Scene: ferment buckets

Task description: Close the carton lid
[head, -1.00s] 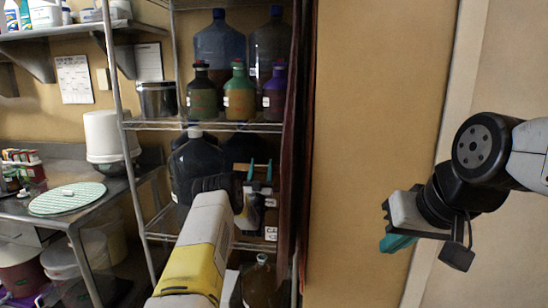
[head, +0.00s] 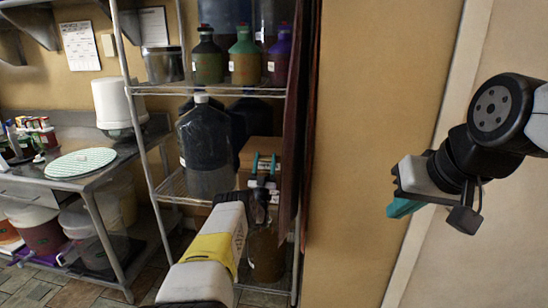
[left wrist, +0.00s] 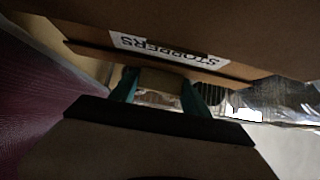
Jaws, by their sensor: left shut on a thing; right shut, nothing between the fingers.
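The brown carton (head: 258,148) stands on the wire rack, right of the large dark jug. In the left wrist view, a brown cardboard panel (left wrist: 210,28) with a white label reading STOPPERS crosses the top, the lettering upside down. My left gripper (head: 265,163) is at the carton's front. In the left wrist view its teal fingers (left wrist: 160,92) have a tan-brown piece between them, seemingly part of the carton. How far the lid is open cannot be told, as the gripper and shadow hide it. My right gripper (head: 403,207) is shut and empty, far to the right.
The shelf above holds several bottles (head: 243,58). The dark jug (head: 205,145) is left of the carton. A dark red curtain (head: 292,130) hangs close on the right. An amber jug (head: 265,255) stands below. A steel table (head: 90,180) is at left.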

